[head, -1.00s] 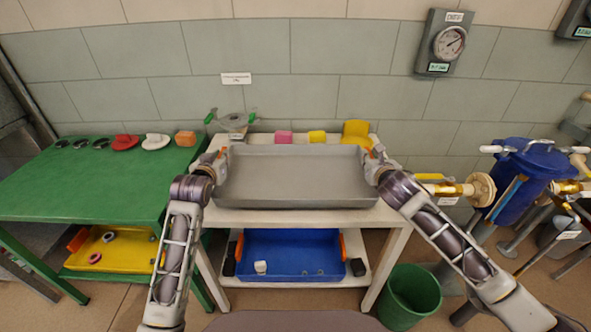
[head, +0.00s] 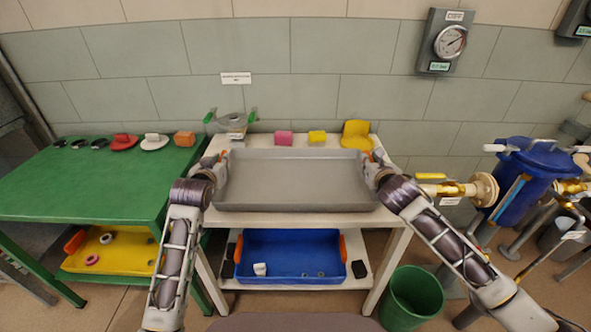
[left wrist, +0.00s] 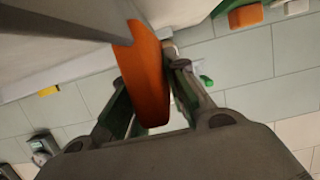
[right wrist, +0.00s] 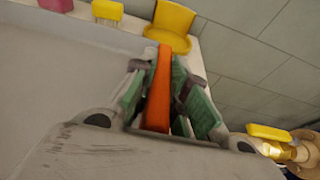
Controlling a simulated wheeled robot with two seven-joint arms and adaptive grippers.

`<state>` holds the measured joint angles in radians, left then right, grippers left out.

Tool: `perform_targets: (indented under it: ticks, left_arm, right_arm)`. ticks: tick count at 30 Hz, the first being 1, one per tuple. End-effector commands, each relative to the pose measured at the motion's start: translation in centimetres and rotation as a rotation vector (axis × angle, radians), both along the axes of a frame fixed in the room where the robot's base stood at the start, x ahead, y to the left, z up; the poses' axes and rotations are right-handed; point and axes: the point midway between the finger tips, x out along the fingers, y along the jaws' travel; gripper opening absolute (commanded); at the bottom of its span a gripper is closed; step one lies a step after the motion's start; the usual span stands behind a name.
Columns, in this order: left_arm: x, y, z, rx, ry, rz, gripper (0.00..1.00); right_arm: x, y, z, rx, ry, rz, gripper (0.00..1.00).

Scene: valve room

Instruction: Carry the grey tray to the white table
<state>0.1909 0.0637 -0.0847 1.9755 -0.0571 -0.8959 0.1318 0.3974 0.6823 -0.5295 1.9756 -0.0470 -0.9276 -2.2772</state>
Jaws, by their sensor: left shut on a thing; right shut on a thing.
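The grey tray (head: 295,180) is level over the front and middle of the white table (head: 300,218). Whether its underside touches the tabletop I cannot tell. My left gripper (head: 219,163) is shut on the tray's left orange handle, which shows between the fingers in the left wrist view (left wrist: 149,80). My right gripper (head: 374,167) is shut on the right orange handle, seen between the fingers in the right wrist view (right wrist: 158,90). The tray is empty.
A green table (head: 90,185) is left; a blue vessel (head: 525,175) and green bin (head: 411,295) are right.

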Motion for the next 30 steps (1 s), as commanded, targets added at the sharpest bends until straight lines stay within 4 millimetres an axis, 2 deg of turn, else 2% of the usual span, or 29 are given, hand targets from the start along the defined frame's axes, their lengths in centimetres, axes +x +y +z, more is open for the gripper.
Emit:
perform_targets:
  ticks: [18,19,23,30]
  left_arm:
    - [0.0,0.1,-1.0,0.001,-0.004,0.002,0.0]
    - [0.0,0.1,-1.1,0.002,0.0,0.002,0.2]
    - [0.0,0.1,-1.1,0.0,0.0,0.001,0.36]
    - [0.0,0.0,-1.1,0.0,0.0,0.0,0.37]
  right_arm:
    - [0.0,-0.1,-1.0,-0.001,-0.003,-0.002,0.0]
    - [0.0,-0.1,-1.1,-0.001,0.0,-0.002,0.2]
    - [0.0,-0.1,-1.1,0.0,0.0,-0.001,0.36]
    - [0.0,0.0,-1.1,0.0,0.0,-0.001,0.37]
